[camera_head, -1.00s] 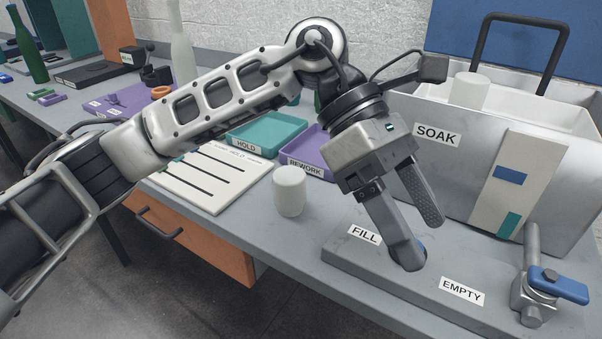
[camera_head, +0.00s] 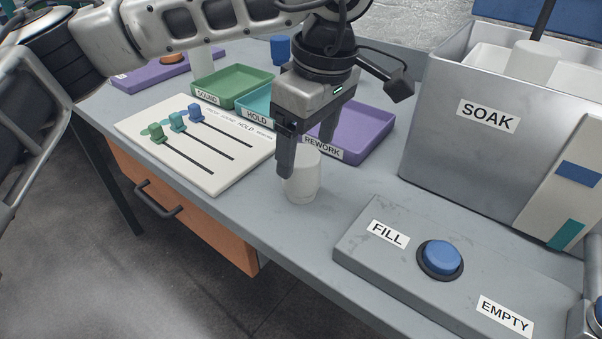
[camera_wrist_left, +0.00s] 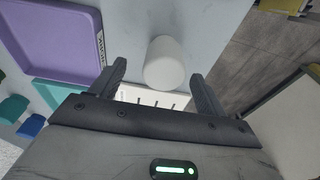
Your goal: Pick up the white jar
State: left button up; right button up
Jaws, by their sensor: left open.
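The white jar (camera_head: 303,178) stands upright on the grey bench, left of the FILL panel. It also shows in the left wrist view (camera_wrist_left: 164,62), lying between the lines of the two fingers and a little beyond their tips. My left gripper (camera_head: 305,160) is open and points down at the jar. My right gripper is not in view.
Close by are a purple REWORK tray (camera_head: 357,133), a teal HOLD tray (camera_head: 257,101), a green SOUND tray (camera_head: 233,84) and a white slider board (camera_head: 198,160). Right stand the grey SOAK tub (camera_head: 452,140) and a panel with a blue button (camera_head: 440,258). Another white cylinder (camera_head: 535,62) is in the tub.

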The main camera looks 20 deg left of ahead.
aim_at(300, 173)
pick_arm(q)
jog(key=shift+s+a+f, duration=0.1)
jog(key=shift+a+f, duration=0.1)
jog(key=shift+f, duration=0.8)
jog(key=shift+w+a+f, duration=0.1)
jog(key=shift+a+f, duration=0.1)
jog(key=shift+f, duration=0.75)
jog(key=shift+s+a+f, duration=0.1)
jog(key=shift+a+f, duration=0.1)
jog(key=shift+f, duration=0.8)
jog(key=c, duration=1.2)
